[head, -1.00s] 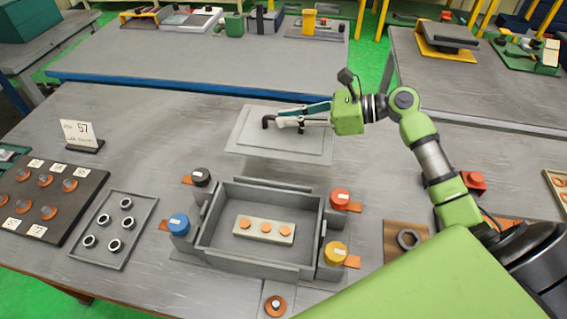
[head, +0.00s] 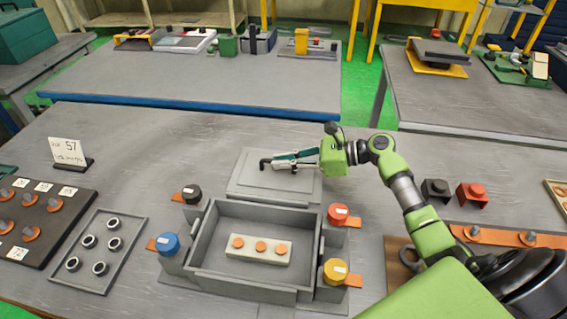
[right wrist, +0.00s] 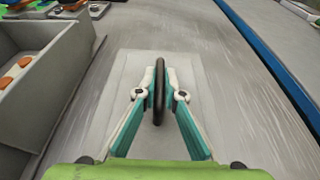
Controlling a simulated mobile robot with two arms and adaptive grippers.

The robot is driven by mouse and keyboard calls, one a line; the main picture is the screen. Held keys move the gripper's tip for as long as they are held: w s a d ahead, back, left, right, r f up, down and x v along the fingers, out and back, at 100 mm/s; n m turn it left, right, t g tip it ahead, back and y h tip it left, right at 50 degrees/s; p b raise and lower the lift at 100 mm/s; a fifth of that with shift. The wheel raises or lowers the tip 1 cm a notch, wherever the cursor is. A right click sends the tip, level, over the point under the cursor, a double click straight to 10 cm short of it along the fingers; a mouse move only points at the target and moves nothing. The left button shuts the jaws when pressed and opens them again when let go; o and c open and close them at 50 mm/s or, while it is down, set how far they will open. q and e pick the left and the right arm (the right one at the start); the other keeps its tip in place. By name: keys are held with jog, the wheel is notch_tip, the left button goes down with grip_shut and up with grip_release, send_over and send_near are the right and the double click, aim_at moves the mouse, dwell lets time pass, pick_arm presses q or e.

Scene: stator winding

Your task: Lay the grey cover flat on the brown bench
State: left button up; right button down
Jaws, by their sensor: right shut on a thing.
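The grey cover (head: 250,186) is a flat plate with a raised middle and a dark handle on top. It lies level behind the open grey box, at or very close to the bench top (head: 130,140); I cannot tell whether it touches. My right gripper (head: 272,162) is shut on the cover's handle. In the right wrist view the fingers (right wrist: 160,95) close on both sides of the dark handle (right wrist: 159,72), with the cover (right wrist: 124,80) below. My left gripper is not in view.
The grey box (head: 210,262) holds a pale block with orange discs. Coloured knobs (head: 337,214) flank it. A grey tray of rings (head: 125,238) and a dark board stand left. Black and red blocks (head: 472,194) stand right. Bench around the cover is clear to its left and back.

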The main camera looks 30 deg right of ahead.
jog(key=shift+f, duration=0.35)
jog(key=c, duration=2.1)
grip_release()
jog(key=shift+f, duration=0.2)
jog(key=shift+c, duration=0.2)
jog(key=shift+r, duration=0.15)
notch_tip(320, 180, up, 3)
jog(key=b, duration=0.2)
send_over(321, 177)
jog(key=shift+s+d+r, duration=0.25)
jog(key=shift+s+d, duration=0.15)
jog(key=shift+d, duration=0.05)
